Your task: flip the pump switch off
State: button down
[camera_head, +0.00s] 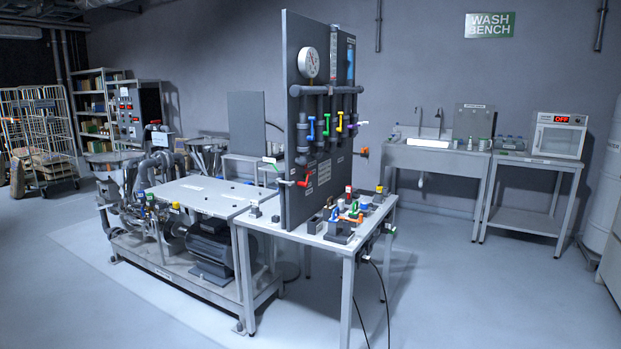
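I cannot pick out the pump switch for certain. A dark motor (212,247) sits low on the skid frame, with a pump and piping (150,205) to its left. A grey control cabinet (131,115) with a red display and small knobs stands behind them at the left. A tall dark panel (297,130) with a gauge (310,62) and coloured valve handles stands on a bench. Small switch-like parts sit on the bench top (262,222), too small to read. My gripper is not in view.
A wash bench with a sink (430,143) stands along the back wall, beside a small oven-like box (558,135) showing "OFF". Cables (383,290) hang from the bench to the floor. Open floor (480,300) lies at the front right. A wire cart (45,140) stands far left.

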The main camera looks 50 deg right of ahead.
aim_at(300, 184)
jog(key=z, duration=0.55)
jog(key=i, duration=0.6)
jog(key=z, duration=0.75)
jog(key=i, duration=1.2)
jog(key=u, duration=0.55)
